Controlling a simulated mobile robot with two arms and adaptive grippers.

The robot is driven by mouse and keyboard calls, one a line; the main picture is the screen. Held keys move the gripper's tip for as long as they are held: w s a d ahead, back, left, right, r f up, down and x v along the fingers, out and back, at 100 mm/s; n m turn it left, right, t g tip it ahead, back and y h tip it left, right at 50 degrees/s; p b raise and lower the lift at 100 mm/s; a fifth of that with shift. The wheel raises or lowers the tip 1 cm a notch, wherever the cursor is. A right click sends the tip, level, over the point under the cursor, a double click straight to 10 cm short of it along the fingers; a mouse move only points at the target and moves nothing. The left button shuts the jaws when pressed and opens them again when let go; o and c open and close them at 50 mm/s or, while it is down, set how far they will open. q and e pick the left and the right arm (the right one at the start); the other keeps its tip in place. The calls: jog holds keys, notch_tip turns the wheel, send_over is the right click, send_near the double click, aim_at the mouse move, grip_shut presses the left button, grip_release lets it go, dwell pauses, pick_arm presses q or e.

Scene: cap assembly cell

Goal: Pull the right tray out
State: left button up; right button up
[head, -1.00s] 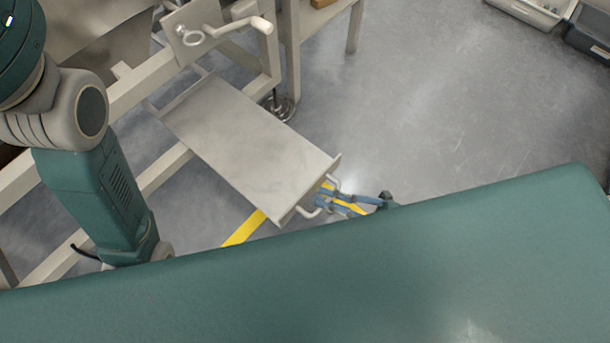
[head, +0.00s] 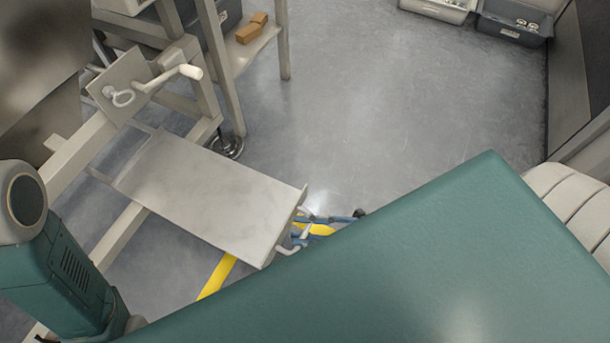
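The tray (head: 210,193) is a flat light-grey metal plate that sticks out of the frame on the left, low over the floor. Its front edge faces right and carries a pale bar handle (head: 287,250). My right gripper (head: 303,230), with blue fingers, is at this handle. Its two fingers look spread, with yellow showing between them, so it appears open. The fingers hide part of the handle, and whether they touch it is unclear. My teal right arm covers the lower right. My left gripper is out of view.
The light frame (head: 125,235) runs along the left. Above the tray is a plate with a pale crank-like handle (head: 190,72). A caster foot (head: 226,146) stands behind the tray. Grey bins (head: 515,22) are at the top right. The floor (head: 380,110) between is clear.

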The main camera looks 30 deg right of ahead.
jog(key=v, duration=1.2)
dwell(0.3)
